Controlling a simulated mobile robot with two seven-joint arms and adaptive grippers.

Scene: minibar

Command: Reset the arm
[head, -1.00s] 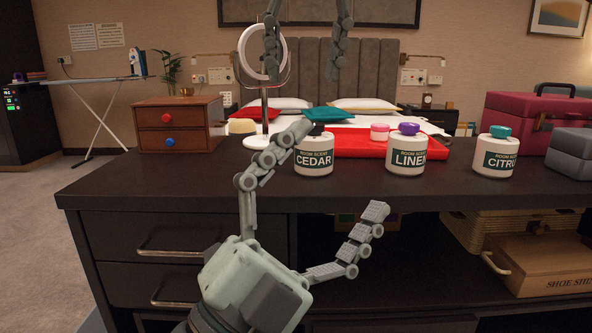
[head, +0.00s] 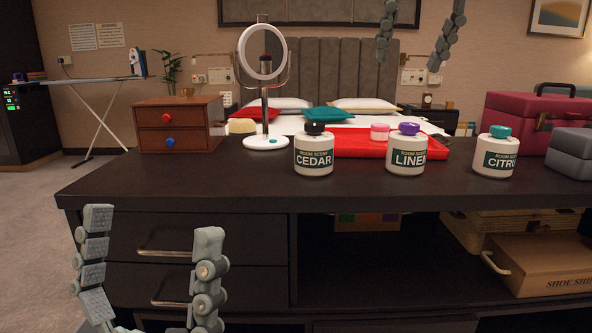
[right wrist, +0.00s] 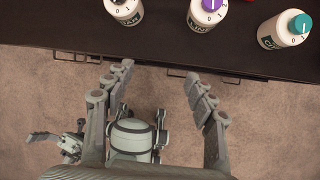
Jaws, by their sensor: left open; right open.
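My left gripper (head: 153,240) is open and empty at the lower left of the head view, in front of the counter's drawers. My right gripper (head: 420,40) is open and empty at the top of the head view, its fingers hanging down above the counter. In the right wrist view its two fingers (right wrist: 158,80) stand apart with the floor behind them. Part of my other arm shows between them.
Cedar (head: 314,152), linen (head: 406,152) and citrus (head: 496,154) scent jars stand along the dark counter (head: 240,185). Behind them are a red tray (head: 360,148), a round mirror (head: 263,62) and a small wooden drawer box (head: 178,125). Cases stand at right.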

